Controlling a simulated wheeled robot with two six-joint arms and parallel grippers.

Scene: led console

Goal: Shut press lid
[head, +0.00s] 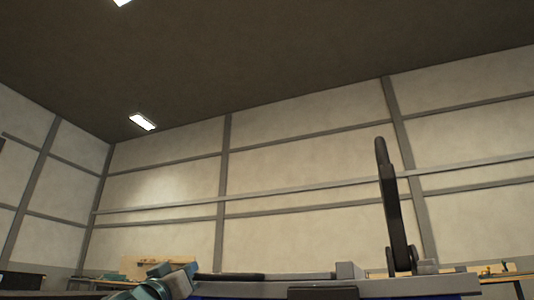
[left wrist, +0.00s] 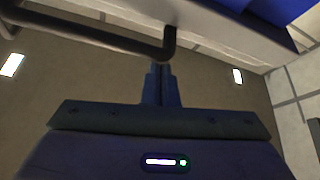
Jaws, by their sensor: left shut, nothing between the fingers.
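The press (head: 420,286) shows at the bottom of the head view as a grey slab with blue beneath. A dark, narrow upright part (head: 393,205) stands at its right; I cannot tell whether this is the lid. My left gripper (head: 178,278) is low at the press's left end, partly cut off by the frame. In the left wrist view its fingers (left wrist: 161,70) are shut and empty, with the tips close to the corner of a dark bent bar (left wrist: 110,38). I cannot tell whether they touch. My right gripper is not in view.
A grey and blue body (left wrist: 270,12) fills the upper right of the left wrist view, close to the fingers. Workbenches with small items stand by the back wall at left (head: 22,281) and right (head: 505,276). The space above the press is open.

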